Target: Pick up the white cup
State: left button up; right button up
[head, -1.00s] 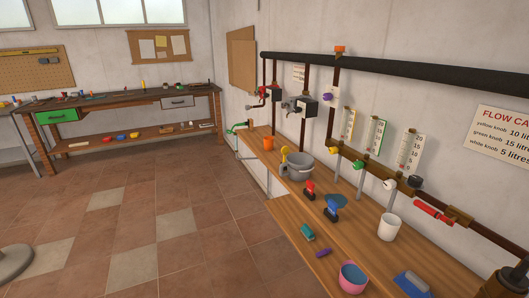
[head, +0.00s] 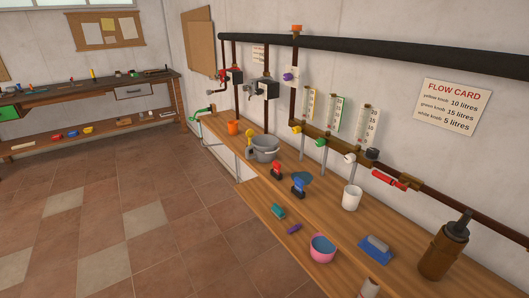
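The white cup (head: 351,199) stands upright on the wooden bench (head: 240,159), right of centre in the head view. It is below the gauges and the pipe with the coloured knobs. Nothing holds it, and its near side is unobstructed. Neither my left nor my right gripper is in view.
A blue block-like item (head: 375,249), a pink and blue cup (head: 322,248) and a brown bottle with a dark top (head: 444,247) stand near the white cup. A blue-handled tool (head: 298,187) and a grey pot (head: 263,148) are further left. Floor left of the bench is clear.

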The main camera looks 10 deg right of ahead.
aim_at(351, 198)
jog(key=i+z, duration=0.1)
jog(key=z, duration=0.65)
jog(key=i+j+z, duration=0.4)
jog(key=j, duration=0.25)
jog(key=i+j+z, duration=0.1)
jog(key=j+z, duration=0.15)
jog(key=i+j+z, duration=0.2)
jog(key=j, duration=0.3)
jog(key=j+z, duration=0.2)
jog(key=j, duration=0.2)
